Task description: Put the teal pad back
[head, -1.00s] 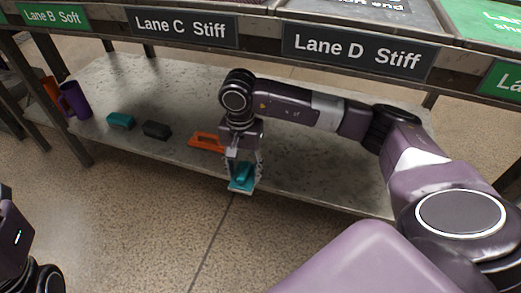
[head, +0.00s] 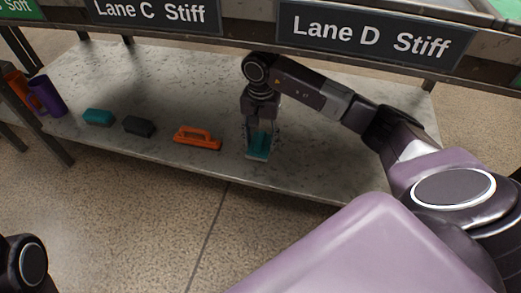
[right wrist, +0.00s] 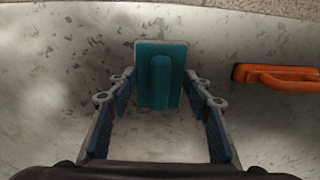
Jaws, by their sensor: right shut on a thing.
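The teal pad (head: 259,144) has a raised teal handle and a pale base. My right gripper (head: 261,134) is shut on it and holds it upright over the lower shelf (head: 310,165), just right of an orange handled tool (head: 197,138). In the right wrist view the teal pad (right wrist: 173,52) lies between the fingertips of my right gripper (right wrist: 160,83). I cannot tell whether its base touches the shelf. A smaller teal block (head: 98,116) lies farther left on the shelf. My left gripper is out of view.
A dark grey block (head: 139,126) lies between the teal block and the orange tool. The upper bench rail with lane signs (head: 375,38) runs above. The shelf right of the pad is clear.

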